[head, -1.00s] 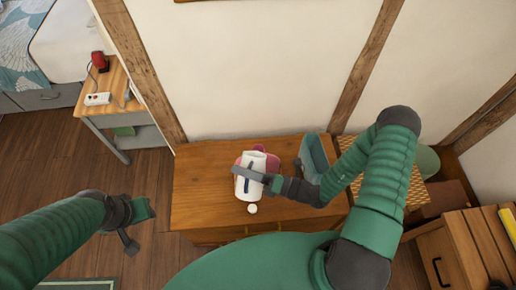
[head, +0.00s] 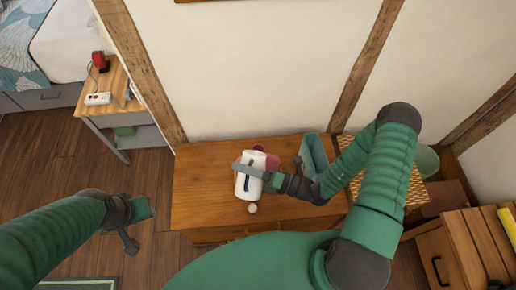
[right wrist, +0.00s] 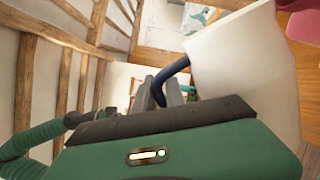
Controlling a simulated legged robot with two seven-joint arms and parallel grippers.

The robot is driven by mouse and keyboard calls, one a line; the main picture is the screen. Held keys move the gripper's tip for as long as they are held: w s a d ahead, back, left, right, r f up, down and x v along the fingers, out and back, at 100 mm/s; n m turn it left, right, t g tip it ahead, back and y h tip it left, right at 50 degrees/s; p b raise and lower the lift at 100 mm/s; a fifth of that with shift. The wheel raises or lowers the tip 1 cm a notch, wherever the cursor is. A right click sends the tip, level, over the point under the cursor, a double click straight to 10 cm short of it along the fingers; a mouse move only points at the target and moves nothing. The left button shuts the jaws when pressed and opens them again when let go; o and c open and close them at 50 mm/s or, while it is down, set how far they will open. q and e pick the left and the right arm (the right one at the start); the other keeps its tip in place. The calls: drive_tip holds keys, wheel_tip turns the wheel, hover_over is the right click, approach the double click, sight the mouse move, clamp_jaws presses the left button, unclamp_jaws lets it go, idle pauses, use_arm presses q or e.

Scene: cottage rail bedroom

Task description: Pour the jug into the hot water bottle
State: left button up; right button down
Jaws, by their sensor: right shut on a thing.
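A white jug (head: 249,185) with a dark handle is held over the dresser top, in front of a pink hot water bottle (head: 271,160). The jug hides much of the bottle, and I cannot tell how its mouth lines up with the bottle's opening. My right gripper (head: 262,177) is shut on the jug's handle. In the right wrist view the white jug (right wrist: 240,65) is large at the right, with its dark blue handle (right wrist: 165,75) between the fingers. My left gripper (head: 140,216) is empty, out over the floor left of the dresser; its fingers look spread apart.
The wooden dresser (head: 205,190) has free room at its left. A small white round thing (head: 252,208) lies near its front edge. A blue-grey bin (head: 314,152) and a woven basket (head: 352,150) stand to the right. A bedside table (head: 105,75) stands at the left.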

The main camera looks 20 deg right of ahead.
sight(242, 183)
drive_tip(key=shift+w+d+r+m+p, duration=0.3)
drive_tip(key=shift+w+r+m, duration=0.1)
drive_tip(key=shift+r+m, duration=0.2)
drive_tip(key=shift+w+d+r+m+p, duration=0.15)
drive_tip(key=shift+w+r+m+p, duration=0.2)
drive_tip(key=shift+r+m, duration=0.2)
idle(2.6)
drive_tip(key=shift+w+d+r+m+h+p, duration=0.4)
drive_tip(key=shift+w+r+m, duration=0.25)
drive_tip(key=shift+m, duration=0.3)
idle(2.1)
drive_tip(key=shift+f, duration=0.1)
